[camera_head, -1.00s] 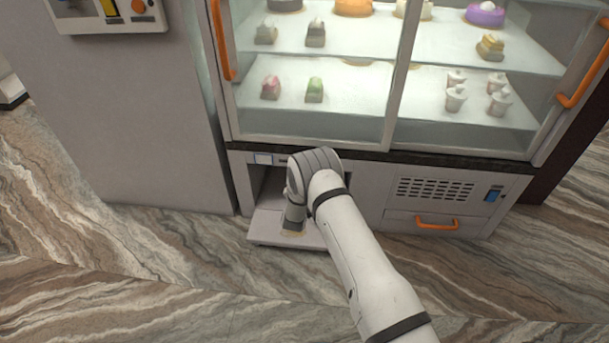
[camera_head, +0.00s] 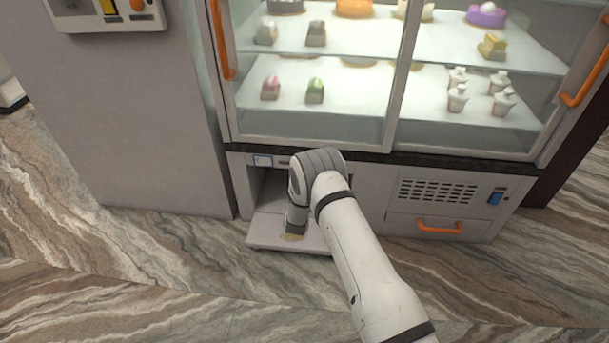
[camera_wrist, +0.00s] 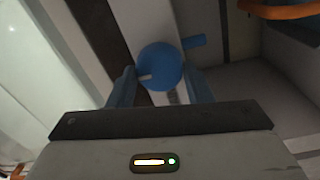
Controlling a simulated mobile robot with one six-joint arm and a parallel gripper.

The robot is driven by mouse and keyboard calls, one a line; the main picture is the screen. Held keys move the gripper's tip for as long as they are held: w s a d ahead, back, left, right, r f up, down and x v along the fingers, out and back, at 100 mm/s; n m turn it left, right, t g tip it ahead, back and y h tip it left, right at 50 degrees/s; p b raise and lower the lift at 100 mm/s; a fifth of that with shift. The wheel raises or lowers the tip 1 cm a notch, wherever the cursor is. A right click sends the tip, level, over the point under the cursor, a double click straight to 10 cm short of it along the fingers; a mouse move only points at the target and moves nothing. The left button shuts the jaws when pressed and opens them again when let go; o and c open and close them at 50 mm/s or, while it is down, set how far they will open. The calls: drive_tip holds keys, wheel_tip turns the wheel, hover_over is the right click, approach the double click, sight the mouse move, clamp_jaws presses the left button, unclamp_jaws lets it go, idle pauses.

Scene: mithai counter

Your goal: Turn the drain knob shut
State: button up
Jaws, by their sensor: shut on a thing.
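The drain knob (camera_wrist: 163,58) is a round blue disc with a pale pointer mark on its left side. It shows in the wrist view, at the upper middle. My gripper (camera_wrist: 158,76) has its two blue fingers on either side of the knob and is shut on it. In the head view my arm reaches into the open lower compartment (camera_head: 268,190) under the display case. The knob and my fingertips are hidden there behind my wrist and arm.
A flap (camera_head: 265,238) lies folded down in front of the compartment. Glass display shelves of sweets stand above. A vent grille (camera_head: 438,189) and an orange-handled drawer (camera_head: 425,225) are to the right. A grey cabinet wall (camera_head: 130,130) stands left. In the wrist view, a short blue stub (camera_wrist: 195,41) is beside the knob.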

drive_tip(key=shift+r+n, duration=0.1)
drive_tip(key=shift+n, duration=0.2)
drive_tip(key=o, duration=1)
drive_tip(key=s+p, duration=0.1)
drive_tip(key=s, duration=0.4)
drive_tip(key=s+p, duration=0.1)
drive_tip(key=s, duration=0.1)
drive_tip(key=shift+s+a+f+p, duration=0.2)
drive_tip(key=shift+s+f+p, duration=0.1)
drive_tip(key=shift+s, duration=0.1)
drive_tip(key=shift+r, duration=0.1)
